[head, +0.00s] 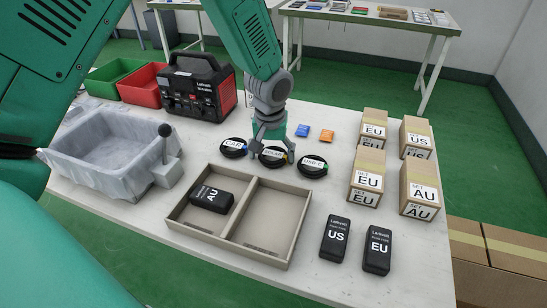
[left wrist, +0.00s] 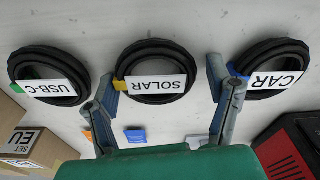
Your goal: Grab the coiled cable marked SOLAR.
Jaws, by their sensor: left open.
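The SOLAR cable (left wrist: 157,84) is a black coil with a white label and a yellow end, lying flat on the table between two similar coils. In the head view the SOLAR coil (head: 272,163) is partly covered by my left gripper (head: 273,153). This gripper is open, with one finger on each side of the SOLAR coil in the left wrist view (left wrist: 163,75). I cannot tell whether the fingers touch it. The CAR coil (head: 233,148) lies to its left and the USB-C coil (head: 312,166) to its right. My right gripper is not in view.
A two-compartment tray (head: 252,250) in front holds an AU adapter (head: 211,198). US (head: 334,238) and EU (head: 377,249) adapters lie right of it. A power unit (head: 199,87) stands behind left, a grey basin (head: 115,150) at left. Boxes (head: 367,175) stand at right.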

